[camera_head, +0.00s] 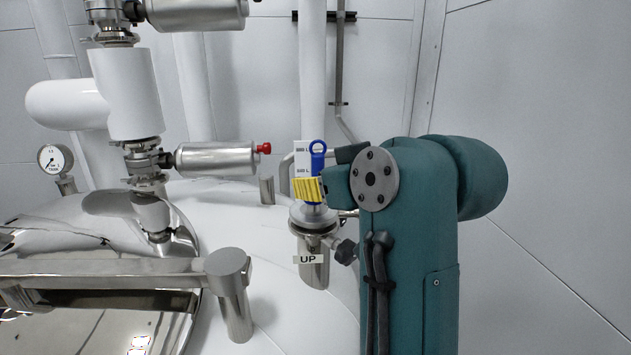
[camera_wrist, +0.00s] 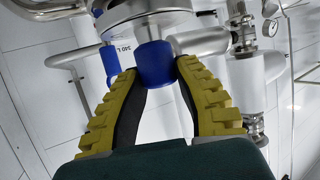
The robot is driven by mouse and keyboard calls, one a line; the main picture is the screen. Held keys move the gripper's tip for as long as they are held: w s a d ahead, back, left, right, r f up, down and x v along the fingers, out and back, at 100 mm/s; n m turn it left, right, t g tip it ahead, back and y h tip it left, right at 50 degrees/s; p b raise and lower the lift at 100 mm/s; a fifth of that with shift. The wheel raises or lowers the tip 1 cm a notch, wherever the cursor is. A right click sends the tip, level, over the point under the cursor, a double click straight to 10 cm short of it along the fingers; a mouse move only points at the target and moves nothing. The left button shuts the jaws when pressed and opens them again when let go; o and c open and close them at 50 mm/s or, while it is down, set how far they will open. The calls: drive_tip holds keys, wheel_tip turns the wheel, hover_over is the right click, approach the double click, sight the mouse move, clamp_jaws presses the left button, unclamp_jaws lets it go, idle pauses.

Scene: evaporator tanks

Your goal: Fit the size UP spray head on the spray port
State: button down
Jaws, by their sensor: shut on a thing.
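My gripper (camera_head: 308,190) has yellow ribbed fingers and is shut on a blue grip, which I take to be the spray head (camera_wrist: 156,65). A round metal disc (camera_wrist: 140,14) adjoins the blue grip in the wrist view. In the head view the held piece is upright, directly above the spray port (camera_head: 314,268), a short metal pipe labelled UP with a flange and side knob. The fingers hide most of the held piece. I cannot tell whether it is seated or just above the port. Any size mark on it is not visible.
The port rises from a white tank top (camera_head: 265,215). Valve pipework (camera_head: 142,160), a metal cylinder (camera_head: 215,158) and a gauge (camera_head: 54,160) stand left.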

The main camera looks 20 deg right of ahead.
drive_tip(key=shift+f, duration=0.4)
drive_tip(key=c, duration=0.9)
unclamp_jaws()
drive_tip(key=shift+o, duration=0.5)
drive_tip(key=shift+f, duration=0.15)
